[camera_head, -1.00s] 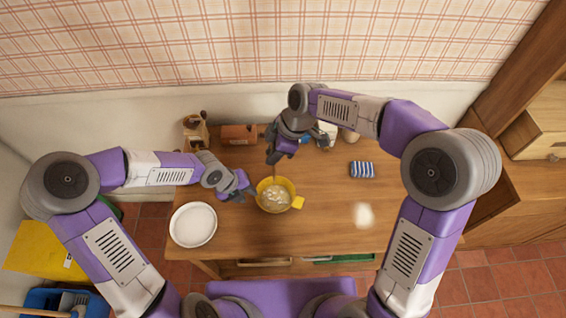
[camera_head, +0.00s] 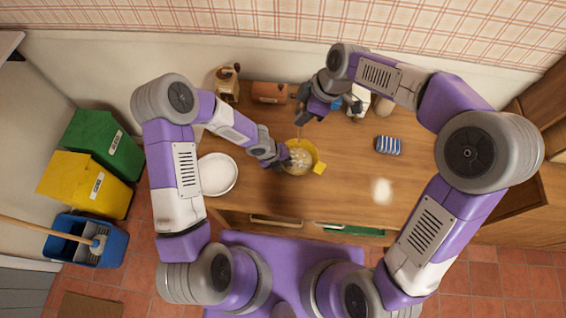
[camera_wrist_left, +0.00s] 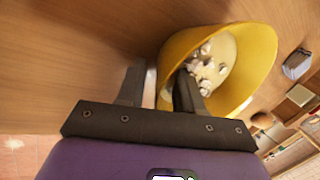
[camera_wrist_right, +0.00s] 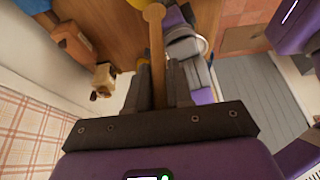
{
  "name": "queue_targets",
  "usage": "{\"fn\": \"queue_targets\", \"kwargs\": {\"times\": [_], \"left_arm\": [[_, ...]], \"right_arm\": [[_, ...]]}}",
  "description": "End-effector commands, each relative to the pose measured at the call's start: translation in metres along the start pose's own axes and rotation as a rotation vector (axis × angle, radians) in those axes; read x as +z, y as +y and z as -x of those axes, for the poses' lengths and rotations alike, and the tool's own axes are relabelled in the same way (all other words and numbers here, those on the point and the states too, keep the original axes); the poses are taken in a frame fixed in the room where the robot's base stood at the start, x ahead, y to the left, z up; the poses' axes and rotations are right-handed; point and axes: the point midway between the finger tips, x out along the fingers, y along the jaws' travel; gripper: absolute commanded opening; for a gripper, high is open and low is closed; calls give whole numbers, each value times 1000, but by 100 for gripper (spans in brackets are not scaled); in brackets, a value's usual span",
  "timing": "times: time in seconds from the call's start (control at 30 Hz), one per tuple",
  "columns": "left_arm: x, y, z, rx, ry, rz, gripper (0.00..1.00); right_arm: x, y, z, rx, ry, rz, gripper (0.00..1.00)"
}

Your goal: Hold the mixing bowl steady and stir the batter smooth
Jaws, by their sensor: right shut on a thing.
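The yellow mixing bowl (camera_head: 318,168) stands on the wooden table with pale, lumpy batter (camera_wrist_left: 207,68) in it. My left gripper (camera_head: 283,160) is at the bowl's left side. In the left wrist view its fingers (camera_wrist_left: 158,88) are apart, one outside the yellow wall (camera_wrist_left: 262,45) and one overlapping the bowl's opening. A gap shows around the rim. My right gripper (camera_head: 302,118) is above and behind the bowl, shut on the handle of a wooden spoon (camera_wrist_right: 155,50).
A white plate (camera_head: 217,174) lies left of the bowl. A striped blue cloth (camera_head: 388,145) lies to the right. Green (camera_head: 103,145) and yellow (camera_head: 85,184) bins stand on the floor at left.

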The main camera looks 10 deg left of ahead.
Motion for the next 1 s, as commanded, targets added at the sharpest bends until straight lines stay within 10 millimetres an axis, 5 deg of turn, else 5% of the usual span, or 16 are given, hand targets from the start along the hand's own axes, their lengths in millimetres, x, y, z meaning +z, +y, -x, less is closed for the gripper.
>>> {"fn": "queue_targets", "kwargs": {"times": [0.17,0.43,1.0], "left_arm": [[0,0,0,0,0,0,36],[0,0,0,0,0,0,0],[0,0,0,1,1,0,0]], "right_arm": [[0,0,0,0,0,0,0],[0,0,0,0,0,0,0],[0,0,0,0,0,0,0]]}}
